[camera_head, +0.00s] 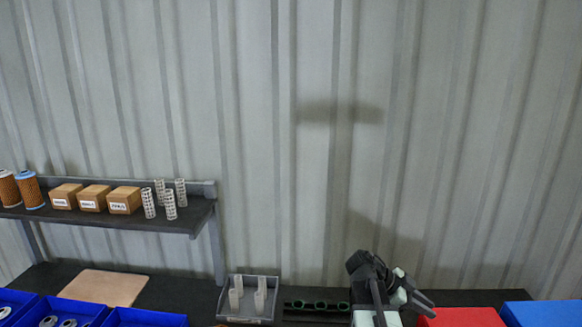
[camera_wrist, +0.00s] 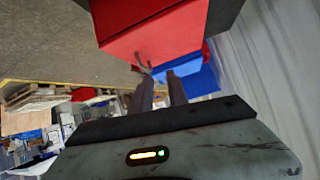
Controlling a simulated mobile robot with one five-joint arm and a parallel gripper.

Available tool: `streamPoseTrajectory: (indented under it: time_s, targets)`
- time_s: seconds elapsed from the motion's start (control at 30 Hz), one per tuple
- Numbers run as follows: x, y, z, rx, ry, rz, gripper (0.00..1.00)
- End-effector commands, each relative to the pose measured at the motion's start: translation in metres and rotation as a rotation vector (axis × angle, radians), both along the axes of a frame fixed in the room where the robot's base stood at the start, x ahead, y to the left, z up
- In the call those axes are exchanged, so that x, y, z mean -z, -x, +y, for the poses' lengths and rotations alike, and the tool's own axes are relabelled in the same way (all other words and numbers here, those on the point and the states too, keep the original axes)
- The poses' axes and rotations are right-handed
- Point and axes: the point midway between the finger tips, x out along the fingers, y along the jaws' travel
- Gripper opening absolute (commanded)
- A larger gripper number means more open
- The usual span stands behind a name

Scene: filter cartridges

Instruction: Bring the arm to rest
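My arm is folded at the lower right of the head view, above the dark bench and left of the red bin (camera_head: 465,317). My gripper (camera_head: 426,303) points to the right and down there, close to the red bin's left edge in the picture. In the wrist view, the two dark fingers of my gripper (camera_wrist: 160,82) stand apart with a narrow gap between them. Nothing shows between the fingers. The red bin also shows in the wrist view (camera_wrist: 155,38), beyond the fingertips. I cannot tell whether they touch it.
A blue bin (camera_head: 545,313) stands right of the red one. A grey tray with upright posts (camera_head: 248,299) and a dark rack with green-rimmed holes (camera_head: 317,306) stand left of my arm. A shelf (camera_head: 120,219) holds boxes and cartridges. Blue bins (camera_head: 70,308) and a tan board (camera_head: 104,287) lie left.

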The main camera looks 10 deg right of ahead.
Motion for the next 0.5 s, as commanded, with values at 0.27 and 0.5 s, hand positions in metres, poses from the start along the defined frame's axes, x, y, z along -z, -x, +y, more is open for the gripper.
streamPoseTrajectory:
  time_s: [0.27, 0.5]
  targets:
    - [0.084, -0.057, 0.184, -0.95, -0.66, 0.449, 0.2]
    - [0.105, -0.07, 0.313, -1.654, -0.854, 0.624, 0.2]
